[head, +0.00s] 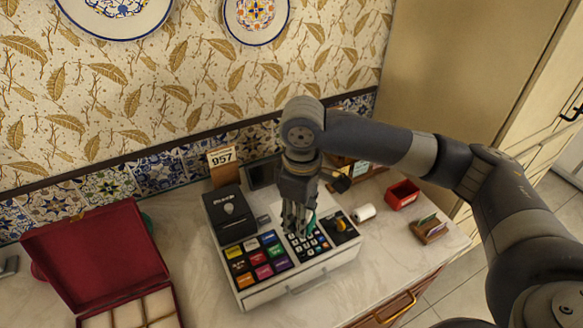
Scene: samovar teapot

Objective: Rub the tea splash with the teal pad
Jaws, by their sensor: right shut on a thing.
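My right gripper (297,226) points down over the keypad of a white cash register (262,291), fingers close together. A small bit of teal shows at the fingers, which I take for the teal pad (310,216); most of it is hidden. I cannot tell whether the pad touches the keys. No tea splash can be made out; the fingers cover part of the keypad. My left gripper is not in view.
An open red box (97,255) with pale compartments stands at the left. A number sign (221,156) stands behind the register. A white roll (363,213), a red bin (402,194) and a small wooden holder (429,229) are at the right. Bare counter lies at the front right.

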